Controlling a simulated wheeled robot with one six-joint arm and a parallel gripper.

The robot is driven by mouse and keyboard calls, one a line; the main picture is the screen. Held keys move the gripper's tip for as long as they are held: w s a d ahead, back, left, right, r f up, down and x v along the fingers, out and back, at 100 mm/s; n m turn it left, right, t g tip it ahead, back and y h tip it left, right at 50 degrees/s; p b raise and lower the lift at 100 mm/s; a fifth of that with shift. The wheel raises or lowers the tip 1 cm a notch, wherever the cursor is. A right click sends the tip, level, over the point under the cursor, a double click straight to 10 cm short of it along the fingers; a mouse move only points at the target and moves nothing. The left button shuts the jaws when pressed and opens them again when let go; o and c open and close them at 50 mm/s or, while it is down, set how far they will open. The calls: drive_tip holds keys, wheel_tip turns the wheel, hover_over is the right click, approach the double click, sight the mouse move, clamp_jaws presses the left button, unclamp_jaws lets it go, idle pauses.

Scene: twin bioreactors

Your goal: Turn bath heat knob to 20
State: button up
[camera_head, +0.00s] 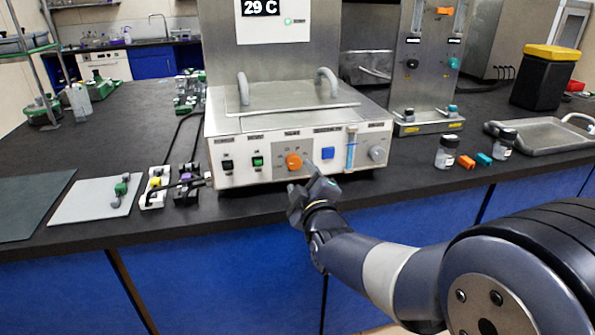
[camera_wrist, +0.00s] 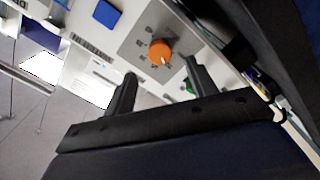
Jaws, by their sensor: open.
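The orange bath heat knob (camera_head: 293,161) sits on a grey plate on the white front panel of the steel water bath (camera_head: 238,179). In the wrist view the orange knob (camera_wrist: 159,50) lies ahead of the gap between the fingertips, with a small pale pointer mark near its lower edge. My gripper (camera_head: 306,187) is in front of the panel, just below and near the knob. In the wrist view my gripper (camera_wrist: 161,72) is open, with a finger on each side and nothing between them. The display (camera_head: 261,7) reads 29 C. The dial markings are too small to read.
Black (camera_head: 227,164) and green (camera_head: 258,161) switches are to the left. Jars (camera_head: 446,152) and small blocks stand on the bench at right. A grey mat (camera_head: 93,203) lies at left.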

sight(295, 164)
drive_tip(key=shift+v, duration=2.25)
drive_tip(key=x, duration=1)
drive_tip(key=shift+w+a, duration=0.1)
drive_tip(key=shift+w, duration=0.4)
